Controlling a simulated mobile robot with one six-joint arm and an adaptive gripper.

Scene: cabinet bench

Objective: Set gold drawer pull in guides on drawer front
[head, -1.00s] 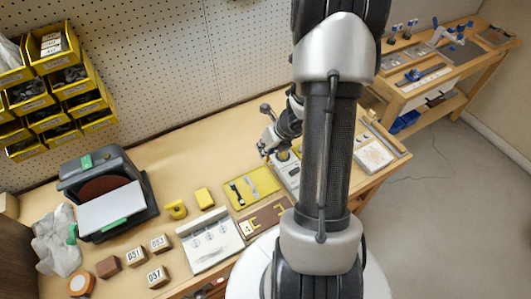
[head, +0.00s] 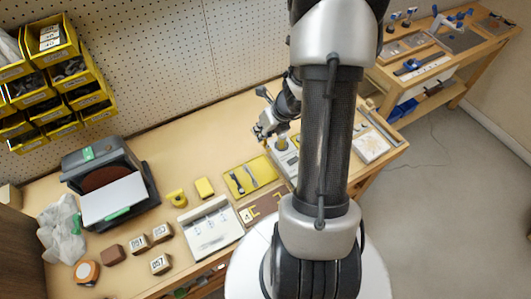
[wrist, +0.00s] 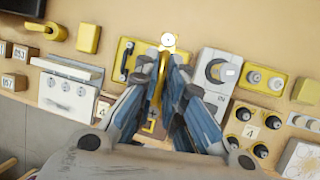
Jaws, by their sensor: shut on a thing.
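My gripper (wrist: 166,66) is shut on a narrow gold piece (wrist: 160,82), which looks like the gold drawer pull. The fingers hide much of it. In the head view my gripper (head: 262,132) is above the bench, behind the yellow tray; its fingertips are too small to read there. A brown panel with yellow corner guides (head: 265,205), seemingly the drawer front, lies at the bench's front edge. In the wrist view the fingers hide most of this panel. The held piece is apart from the panel in the head view.
A yellow tray (head: 232,190) with tools and a white board (head: 211,248) lie beside the panel. A grey device (wrist: 210,96) stands right of the fingers. Numbered wooden blocks (head: 160,264) and a sander (head: 112,190) are at left. The bench's back middle is clear.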

